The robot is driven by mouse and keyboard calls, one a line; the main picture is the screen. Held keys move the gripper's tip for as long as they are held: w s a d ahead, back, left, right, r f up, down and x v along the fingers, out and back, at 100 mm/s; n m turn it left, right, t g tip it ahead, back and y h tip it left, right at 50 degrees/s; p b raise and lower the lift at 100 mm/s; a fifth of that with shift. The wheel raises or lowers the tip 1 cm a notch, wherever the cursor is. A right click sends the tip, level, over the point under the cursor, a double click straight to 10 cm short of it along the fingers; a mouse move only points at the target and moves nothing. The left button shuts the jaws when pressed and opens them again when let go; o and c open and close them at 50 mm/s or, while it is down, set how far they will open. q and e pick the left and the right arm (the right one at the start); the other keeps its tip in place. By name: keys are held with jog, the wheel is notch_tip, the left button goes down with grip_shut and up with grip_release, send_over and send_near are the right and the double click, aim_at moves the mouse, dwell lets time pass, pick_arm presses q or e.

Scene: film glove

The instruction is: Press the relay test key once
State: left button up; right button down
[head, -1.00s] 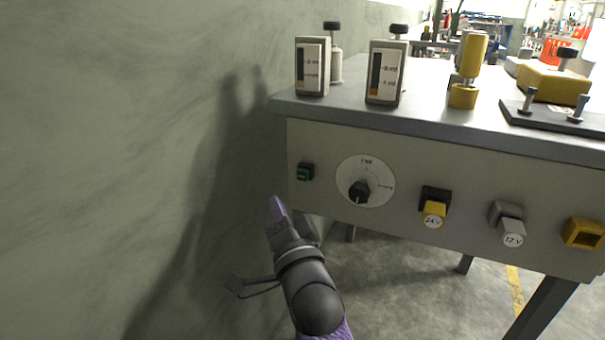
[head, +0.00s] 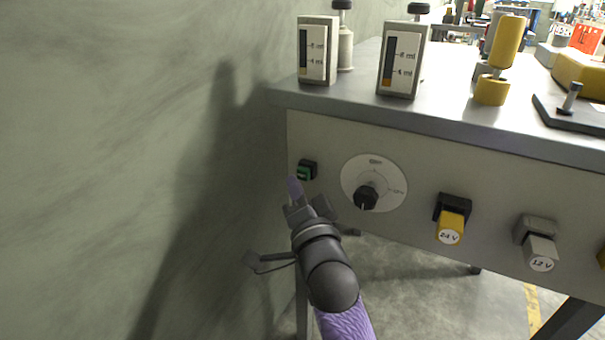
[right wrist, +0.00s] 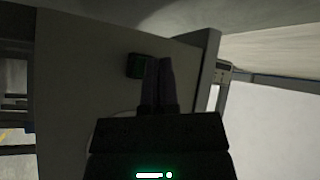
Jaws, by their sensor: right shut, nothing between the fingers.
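The relay test key looks to be the small green key in a black housing (head: 306,170) at the left end of the bench's front panel; no label is readable on it. It also shows in the right wrist view (right wrist: 135,66), just left of my fingertips. My right gripper (head: 295,187) is shut and empty. In the head view its purple-grey fingertips are just below and left of the green key; I cannot tell whether they touch it. In the right wrist view the shut fingers (right wrist: 158,68) point toward the panel beside the key. My left gripper is not in view.
A rotary knob (head: 366,198) on a white dial sits right of the key. A yellow 24 V plug (head: 451,226) and a grey 12 V plug (head: 540,250) stick out further right. Two gauge boxes (head: 402,60) (head: 318,50) stand on the bench top (head: 450,115). A wall (head: 120,130) is close on the left.

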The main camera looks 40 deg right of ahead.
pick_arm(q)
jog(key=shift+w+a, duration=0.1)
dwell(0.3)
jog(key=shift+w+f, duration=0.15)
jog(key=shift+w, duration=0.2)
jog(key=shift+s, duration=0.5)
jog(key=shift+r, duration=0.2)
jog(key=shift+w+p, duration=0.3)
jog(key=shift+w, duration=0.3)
pick_arm(e)
jog(key=shift+w+d, duration=0.15)
jog(key=shift+d, duration=0.25)
